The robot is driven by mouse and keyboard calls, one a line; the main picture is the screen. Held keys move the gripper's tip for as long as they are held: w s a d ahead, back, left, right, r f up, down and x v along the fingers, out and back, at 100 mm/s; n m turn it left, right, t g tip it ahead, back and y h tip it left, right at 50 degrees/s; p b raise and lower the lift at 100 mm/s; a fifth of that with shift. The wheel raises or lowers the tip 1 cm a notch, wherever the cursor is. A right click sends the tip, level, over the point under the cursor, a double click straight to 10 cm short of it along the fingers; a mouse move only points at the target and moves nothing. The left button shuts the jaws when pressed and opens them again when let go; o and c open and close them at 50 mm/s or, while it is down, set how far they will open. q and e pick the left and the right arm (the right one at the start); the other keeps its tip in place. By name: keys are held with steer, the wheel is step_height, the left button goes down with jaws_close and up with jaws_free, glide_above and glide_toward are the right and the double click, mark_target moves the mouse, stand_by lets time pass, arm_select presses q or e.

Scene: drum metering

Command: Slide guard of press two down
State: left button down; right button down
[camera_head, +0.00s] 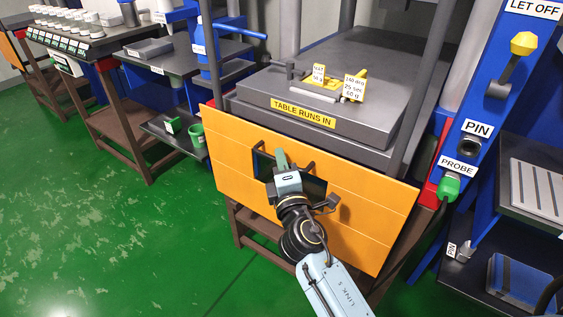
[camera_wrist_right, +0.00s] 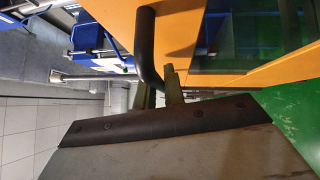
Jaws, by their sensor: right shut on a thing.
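The orange guard (camera_head: 365,215) hangs across the front of the press, its top edge below the top of the grey press table (camera_head: 360,108). It has a dark window in its middle and a dark bar handle in front of that. My right gripper (camera_head: 281,158) reaches the handle from below and hides part of it. In the right wrist view, the gripper's fingers (camera_wrist_right: 160,88) are shut on the black handle (camera_wrist_right: 148,45), with the orange guard (camera_wrist_right: 205,35) just behind. No press number is readable. My left gripper is not in view.
A blue post (camera_head: 480,110) with a yellow-knobbed lever (camera_head: 522,45) and a green probe plug (camera_head: 448,188) stands right of the guard. A small yellow fixture (camera_head: 325,80) sits on the table. Side benches (camera_head: 190,65) stand left. Green floor (camera_head: 110,240) is clear at front left.

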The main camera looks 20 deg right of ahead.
steer(key=shift+s+a+f, duration=0.1)
steer(key=shift+f, duration=0.4)
steer(key=c, duration=1.7)
jaws_free()
steer(key=shift+o, duration=1)
steer(key=shift+r, duration=0.2)
